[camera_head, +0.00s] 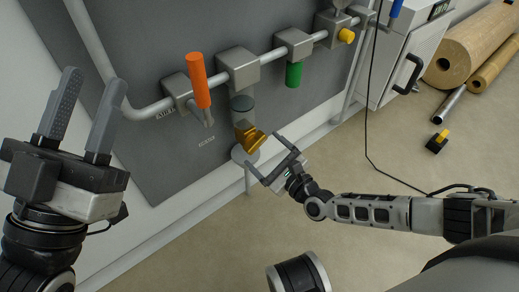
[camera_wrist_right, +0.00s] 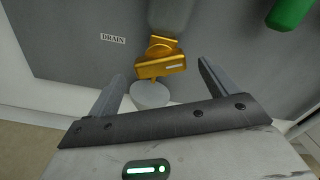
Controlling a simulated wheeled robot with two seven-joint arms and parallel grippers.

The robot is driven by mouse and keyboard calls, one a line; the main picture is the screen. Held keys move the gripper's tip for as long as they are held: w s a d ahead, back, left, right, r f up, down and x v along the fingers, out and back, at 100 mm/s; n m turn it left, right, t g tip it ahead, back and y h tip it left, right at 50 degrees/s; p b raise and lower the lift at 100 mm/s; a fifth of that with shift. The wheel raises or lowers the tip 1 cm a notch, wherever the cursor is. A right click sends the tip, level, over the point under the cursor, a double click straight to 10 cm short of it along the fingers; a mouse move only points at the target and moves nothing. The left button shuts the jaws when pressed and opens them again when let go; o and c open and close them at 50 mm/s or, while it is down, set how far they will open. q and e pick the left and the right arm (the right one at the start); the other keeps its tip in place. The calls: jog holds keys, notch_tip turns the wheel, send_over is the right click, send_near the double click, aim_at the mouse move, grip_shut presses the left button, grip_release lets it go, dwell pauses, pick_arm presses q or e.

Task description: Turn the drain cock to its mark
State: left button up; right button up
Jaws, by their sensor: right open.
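The drain cock is a gold-yellow handle (camera_head: 248,137) low on the grey panel, under a pipe fitting. In the right wrist view the gold handle (camera_wrist_right: 162,66) lies ahead, with a "DRAIN" label (camera_wrist_right: 113,39) to its left. My right gripper (camera_head: 265,151) is open, just below and right of the handle in the head view. In the right wrist view its two fingers stand to either side of the handle, apparently not touching it. My left gripper (camera_head: 94,79) is open and empty at the left, well away from the cock. I cannot make out the mark.
An orange lever (camera_head: 199,80), a green handle (camera_head: 293,74) and a yellow knob (camera_head: 346,36) sit along the pipe. A pale round base (camera_wrist_right: 150,94) is below the cock. A black cable (camera_head: 368,120) hangs to the right. The floor in front is mostly clear.

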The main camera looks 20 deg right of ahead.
aim_at(259, 146)
pick_arm(q)
jog(key=shift+s+d+r+m+g+h+b, duration=0.15)
jog(key=shift+s+r+m+h, duration=0.15)
jog(key=shift+m+h, duration=0.35)
jog(key=shift+s+r+m+g+h+b, duration=0.15)
jog(key=shift+r+m+h, duration=0.25)
jog(key=shift+m+h, duration=0.2)
pick_arm(e)
jog(key=shift+x, duration=1.55)
jog(key=shift+c, duration=0.3)
jog(key=c, duration=0.9)
jog(key=shift+n, duration=0.4)
jog(key=n, duration=0.5)
jog(key=shift+n, duration=0.3)
jog(key=n, duration=0.4)
jog(key=shift+n+p, duration=0.3)
jog(key=shift+n, duration=0.1)
pick_arm(q)
jog(key=shift+w+f+n+y, duration=0.4)
jog(key=shift+f+n+y, duration=0.15)
jog(key=shift+n+y, duration=0.45)
pick_arm(e)
jog(key=shift+s+n, duration=0.1)
jog(key=shift+n, duration=0.6)
